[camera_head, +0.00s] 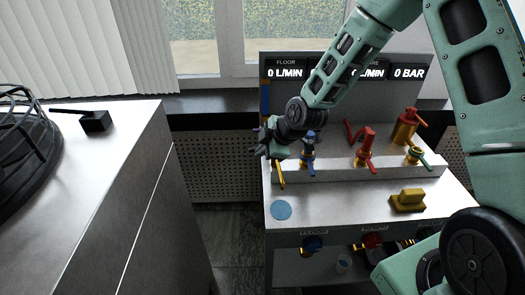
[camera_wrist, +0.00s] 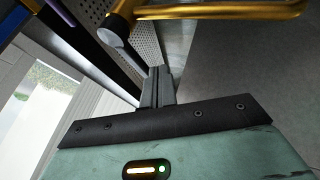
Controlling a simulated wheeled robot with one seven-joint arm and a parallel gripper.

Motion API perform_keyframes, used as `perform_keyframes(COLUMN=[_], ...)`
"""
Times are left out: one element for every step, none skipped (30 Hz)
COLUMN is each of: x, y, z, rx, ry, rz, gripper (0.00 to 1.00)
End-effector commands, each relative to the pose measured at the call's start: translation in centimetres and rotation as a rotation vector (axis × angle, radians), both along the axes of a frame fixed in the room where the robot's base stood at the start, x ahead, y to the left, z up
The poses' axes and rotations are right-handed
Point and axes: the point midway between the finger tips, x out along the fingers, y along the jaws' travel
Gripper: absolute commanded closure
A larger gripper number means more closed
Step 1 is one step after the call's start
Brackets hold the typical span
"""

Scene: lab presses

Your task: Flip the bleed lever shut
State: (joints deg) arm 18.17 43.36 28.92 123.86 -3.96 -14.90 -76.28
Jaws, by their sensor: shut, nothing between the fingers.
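My gripper (camera_head: 262,142) is at the left end of the valve bench, beside a yellow lever (camera_head: 280,173) that points down over the bench front. In the wrist view its fingers (camera_wrist: 157,88) are shut together and empty. A yellow bar (camera_wrist: 220,12) with a grey round end crosses the top of that view, beyond the fingertips and apart from them as far as I can tell. Blue (camera_head: 308,155), red (camera_head: 367,150) and green (camera_head: 415,156) handles stand further right. I cannot tell from any label which one is the bleed lever.
The bench (camera_head: 345,212) carries a blue disc (camera_head: 281,210) and a yellow block (camera_head: 408,201). A panel behind shows zero readings. A grey cabinet (camera_head: 95,190) stands left, with a floor gap between. My arm crosses above the right half of the bench.

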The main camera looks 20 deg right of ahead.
Motion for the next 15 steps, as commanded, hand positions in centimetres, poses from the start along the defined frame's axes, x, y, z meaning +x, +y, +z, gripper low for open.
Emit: perform_keyframes(x=[0.0, 0.0, 0.1, 0.2, 0.2, 0.3, 0.4, 0.6, 0.7, 0.8, 1.0, 1.3, 1.4, 1.5, 1.5], y=[0.0, 0.1, 0.2, 0.2, 0.3, 0.3, 0.4, 0.4, 0.5, 0.5, 0.5, 0.6, 0.6, 0.6, 0.6], z=[0.0, -0.1, -0.2, -0.2, -0.3, -0.3, -0.3, -0.3, -0.2, -0.2, -0.2, -0.2, -0.1, -0.1, 0.0], rx=[-0.001, -0.001, -0.002, -0.004, -0.005, -0.006, -0.005, -0.004, -0.004, -0.003, -0.002, -0.001, 0.000, -0.001, 0.000], ry=[0.000, 0.000, 0.001, 0.001, 0.001, 0.000, 0.000, 0.000, -0.001, -0.002, -0.003, -0.004, -0.004, -0.004, -0.002], rz=[-0.003, -0.007, -0.017, -0.029, -0.041, -0.061, -0.075, -0.090, -0.107, -0.118, -0.125, -0.128, -0.130, -0.128, -0.129], gripper=[1.00, 1.00, 1.00, 1.00, 1.00, 1.00, 1.00, 1.00, 1.00, 1.00, 1.00, 1.00, 1.00, 1.00, 1.00])
